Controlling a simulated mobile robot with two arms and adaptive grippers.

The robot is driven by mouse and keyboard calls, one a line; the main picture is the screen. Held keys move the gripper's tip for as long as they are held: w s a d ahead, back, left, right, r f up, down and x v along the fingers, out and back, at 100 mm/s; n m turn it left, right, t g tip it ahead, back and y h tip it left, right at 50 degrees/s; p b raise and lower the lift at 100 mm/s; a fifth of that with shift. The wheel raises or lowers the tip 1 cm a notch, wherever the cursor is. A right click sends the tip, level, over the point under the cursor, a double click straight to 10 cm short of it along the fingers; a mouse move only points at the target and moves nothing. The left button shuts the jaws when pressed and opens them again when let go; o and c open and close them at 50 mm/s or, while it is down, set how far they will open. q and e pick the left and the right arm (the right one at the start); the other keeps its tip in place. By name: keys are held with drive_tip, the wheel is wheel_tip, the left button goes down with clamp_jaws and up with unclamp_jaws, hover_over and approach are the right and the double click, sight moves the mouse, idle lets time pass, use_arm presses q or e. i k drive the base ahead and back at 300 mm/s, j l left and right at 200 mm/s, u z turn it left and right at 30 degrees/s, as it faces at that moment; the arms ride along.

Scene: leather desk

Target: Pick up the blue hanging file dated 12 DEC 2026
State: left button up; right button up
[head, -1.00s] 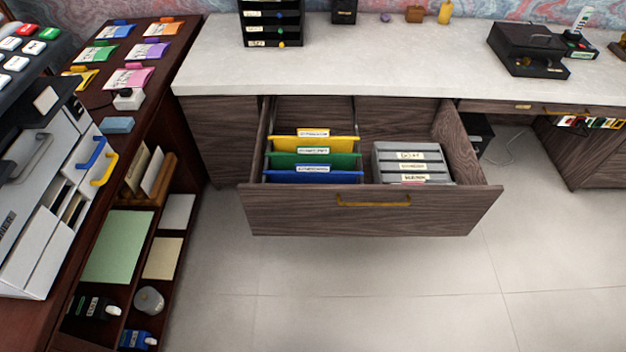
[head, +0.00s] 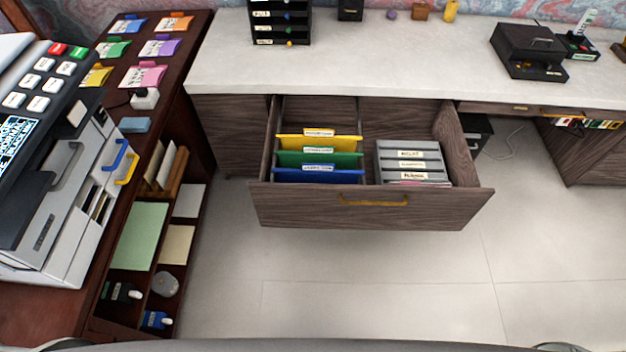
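The blue hanging file (head: 318,176) hangs in the open drawer, nearest the drawer front, on the left side. It has a white label on its top edge, too small to read. A green file (head: 345,160) and a yellow file (head: 345,143) hang behind it. The open drawer (head: 375,212) has a wooden front with a brass handle. Neither of my grippers is in view.
Grey labelled dividers (head: 440,172) fill the drawer's right side. A pale desktop (head: 350,65) lies behind the drawer. A dark red shelf unit (head: 200,120) and a grey machine (head: 60,215) stand at left. The floor (head: 390,280) before the drawer is clear.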

sight(309, 173)
drive_tip(key=i+l+u, duration=0.2)
drive_tip(key=i, duration=0.15)
drive_tip(key=i+l+u, duration=0.2)
drive_tip(key=i, duration=0.15)
drive_tip(key=i+l+u, duration=0.1)
drive_tip(key=l+u, duration=0.15)
drive_tip(key=l, duration=0.3)
drive_tip(key=l+u, duration=0.2)
drive_tip(key=l, duration=0.3)
drive_tip(key=k+l+u, duration=0.15)
drive_tip(key=l, duration=0.3)
drive_tip(key=l+u, duration=0.2)
drive_tip(key=l, duration=0.25)
drive_tip(key=k+l+u, duration=0.15)
drive_tip(key=l, duration=0.25)
drive_tip(key=k+l+u, duration=0.15)
drive_tip(key=l, duration=0.2)
drive_tip(key=k+l+u, duration=0.2)
drive_tip(key=l, duration=0.2)
drive_tip(key=k+l+u, duration=0.15)
drive_tip(key=l, duration=0.2)
drive_tip(key=l+u, duration=0.1)
drive_tip(key=l, duration=0.25)
drive_tip(key=k+l+u, duration=0.15)
drive_tip(key=k+l, duration=0.05)
drive_tip(key=l, duration=0.1)
